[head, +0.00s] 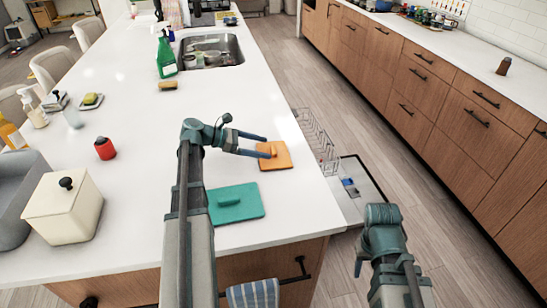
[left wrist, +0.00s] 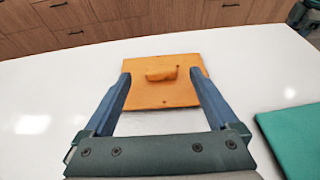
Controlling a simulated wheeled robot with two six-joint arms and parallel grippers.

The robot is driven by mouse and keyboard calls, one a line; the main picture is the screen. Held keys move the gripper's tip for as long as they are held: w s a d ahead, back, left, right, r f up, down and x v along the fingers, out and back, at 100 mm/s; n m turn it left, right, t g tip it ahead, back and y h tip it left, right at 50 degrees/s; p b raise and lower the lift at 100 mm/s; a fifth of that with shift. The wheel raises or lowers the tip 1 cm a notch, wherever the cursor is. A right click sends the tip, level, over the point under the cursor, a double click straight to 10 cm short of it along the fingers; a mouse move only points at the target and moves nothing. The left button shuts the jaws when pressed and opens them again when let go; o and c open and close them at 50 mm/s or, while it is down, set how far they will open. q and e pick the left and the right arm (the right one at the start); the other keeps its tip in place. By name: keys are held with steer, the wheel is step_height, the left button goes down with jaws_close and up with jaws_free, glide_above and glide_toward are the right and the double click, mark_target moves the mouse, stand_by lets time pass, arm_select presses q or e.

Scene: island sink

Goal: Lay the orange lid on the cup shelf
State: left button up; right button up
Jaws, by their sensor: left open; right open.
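The orange lid (head: 280,157) is a flat square with a raised handle and lies on the white island top near its right edge. It also shows in the left wrist view (left wrist: 150,93). My left gripper (head: 264,145) is open, its blue fingers reaching over the near part of the lid, with the handle ahead between them. I cannot tell whether they touch it. My right gripper (head: 358,268) is low at the right, beside the island, holding nothing that I can see. The cup shelf may be the wire rack (head: 316,135) of the open dishwasher; I cannot tell for certain.
A teal lid (head: 236,203) lies nearer on the island. A cream canister (head: 65,207) and red jar (head: 105,148) stand to the left. A sponge (head: 168,86), green spray bottle (head: 165,55) and sink (head: 211,53) are farther back. The dishwasher door (head: 357,186) hangs open.

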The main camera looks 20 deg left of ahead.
mark_target(271, 150)
arm_select(q)
steer(key=b+x, duration=0.1)
steer(key=x, duration=0.2)
steer(key=shift+d+f, duration=0.15)
steer(key=shift+f, duration=0.05)
steer(key=shift+s+r, duration=0.1)
jaws_close()
steer(key=shift+r+p, duration=0.7)
steer(key=shift+p, duration=0.15)
step_height(271, 150, up, 3)
steer(key=p, duration=0.3)
steer(key=s+d, duration=0.1)
steer(key=d, duration=0.4)
steer(key=s+d, duration=0.1)
steer(key=d, duration=0.4)
steer(key=s+d, duration=0.2)
steer(key=d, duration=0.3)
steer(key=shift+s+d+r+p, duration=0.1)
steer(key=shift+d+r+p, duration=0.05)
steer(key=shift+r+p, duration=0.15)
